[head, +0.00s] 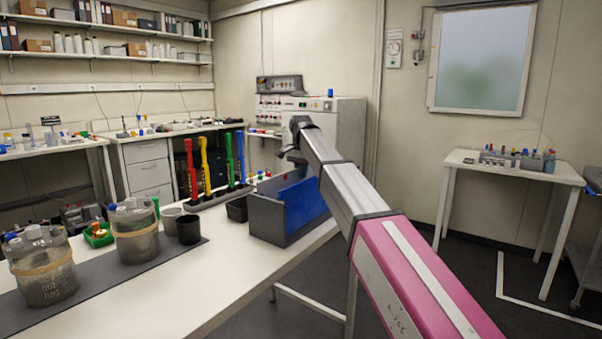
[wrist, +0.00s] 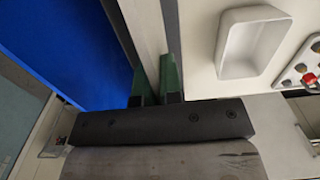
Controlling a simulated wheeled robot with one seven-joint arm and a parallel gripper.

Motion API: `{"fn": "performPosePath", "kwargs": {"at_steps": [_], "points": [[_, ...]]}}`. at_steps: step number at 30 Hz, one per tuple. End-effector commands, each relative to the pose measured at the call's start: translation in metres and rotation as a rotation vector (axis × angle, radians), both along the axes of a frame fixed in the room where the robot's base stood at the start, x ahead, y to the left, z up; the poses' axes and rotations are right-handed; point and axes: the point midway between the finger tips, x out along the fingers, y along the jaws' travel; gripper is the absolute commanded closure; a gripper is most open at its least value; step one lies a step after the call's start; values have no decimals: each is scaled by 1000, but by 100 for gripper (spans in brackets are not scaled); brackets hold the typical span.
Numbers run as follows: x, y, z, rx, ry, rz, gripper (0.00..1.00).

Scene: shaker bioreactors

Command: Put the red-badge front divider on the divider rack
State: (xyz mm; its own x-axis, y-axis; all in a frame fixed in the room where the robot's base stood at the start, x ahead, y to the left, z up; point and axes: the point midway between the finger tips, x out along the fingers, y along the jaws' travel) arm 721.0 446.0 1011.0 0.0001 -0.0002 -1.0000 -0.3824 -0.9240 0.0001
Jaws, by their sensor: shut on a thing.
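My gripper (head: 296,158) is over the back left side of a grey open box (head: 268,218) with a large blue panel in it (head: 300,203), on the white bench. In the wrist view, its two green fingertips (wrist: 158,92) are on either side of the edge of a thin light grey panel (wrist: 145,30), beside the blue panel (wrist: 75,40). The gripper is shut on this grey panel. No red badge shows, so I cannot tell for sure that it is the front divider. I cannot tell whether the panel touches the box.
A small dark tray (head: 237,209) stands left of the box; a white tray (wrist: 250,42) shows in the wrist view. A stand (head: 213,197) holds red, yellow, green and blue upright pieces. Large jars (head: 134,238) stand on a dark mat. The bench front is clear.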

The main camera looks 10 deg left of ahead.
Motion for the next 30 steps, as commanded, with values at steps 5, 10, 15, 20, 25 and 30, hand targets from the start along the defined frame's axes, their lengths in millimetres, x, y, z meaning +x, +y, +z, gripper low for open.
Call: {"fn": "performPosePath", "kwargs": {"at_steps": [5,10,15,20,25,30], "points": [[0,0,-5,0,0,0,100],[0,0,-8,0,0,0,84],[0,0,-8,0,0,0,64],[0,0,-8,0,0,0,64],[1,0,4,0,0,0,64],[1,1,33,1,-2,0,64]]}}
